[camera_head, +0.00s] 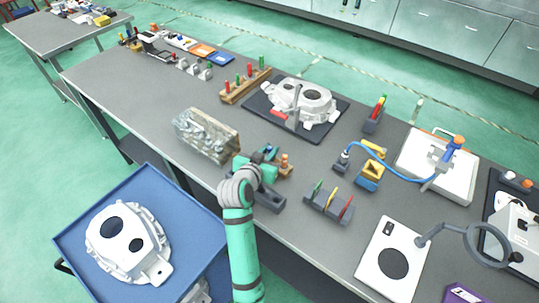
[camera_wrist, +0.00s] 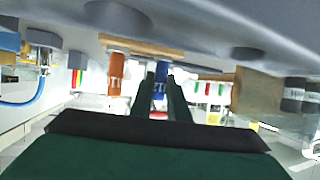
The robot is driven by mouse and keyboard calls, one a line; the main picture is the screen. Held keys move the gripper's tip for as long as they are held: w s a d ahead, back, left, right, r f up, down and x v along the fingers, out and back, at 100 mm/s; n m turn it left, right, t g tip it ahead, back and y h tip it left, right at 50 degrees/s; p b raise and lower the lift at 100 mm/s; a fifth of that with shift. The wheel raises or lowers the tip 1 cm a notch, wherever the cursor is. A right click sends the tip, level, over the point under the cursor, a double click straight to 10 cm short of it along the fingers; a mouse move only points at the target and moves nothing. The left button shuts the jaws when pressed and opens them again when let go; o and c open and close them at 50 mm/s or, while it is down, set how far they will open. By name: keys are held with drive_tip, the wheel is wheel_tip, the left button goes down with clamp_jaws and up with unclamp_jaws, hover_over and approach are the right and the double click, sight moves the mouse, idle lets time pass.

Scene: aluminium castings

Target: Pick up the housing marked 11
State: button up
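One pale cast housing (camera_head: 128,243) with large dark round openings lies on the blue cart at the lower left. Another housing (camera_head: 301,101) lies on a dark mat at the back of the bench. I cannot read a number on either one. My gripper (camera_head: 268,157) is over the front part of the bench, apart from both housings. In the wrist view its two dark fingers (camera_wrist: 161,90) stand a little apart. A blue handle (camera_wrist: 160,78) shows in the gap, seemingly beyond the fingertips. No housing can be made out in the wrist view.
A metal block casting (camera_head: 206,135) stands left of my gripper. A small wooden stand with an orange-handled tool (camera_head: 285,160) is close beside it; the orange handle (camera_wrist: 116,75) shows in the wrist view. The blue cart (camera_head: 75,240) stands against the bench. Bench surface (camera_head: 140,90) is clear at left.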

clamp_jaws()
drive_tip(key=shift+r, duration=0.1)
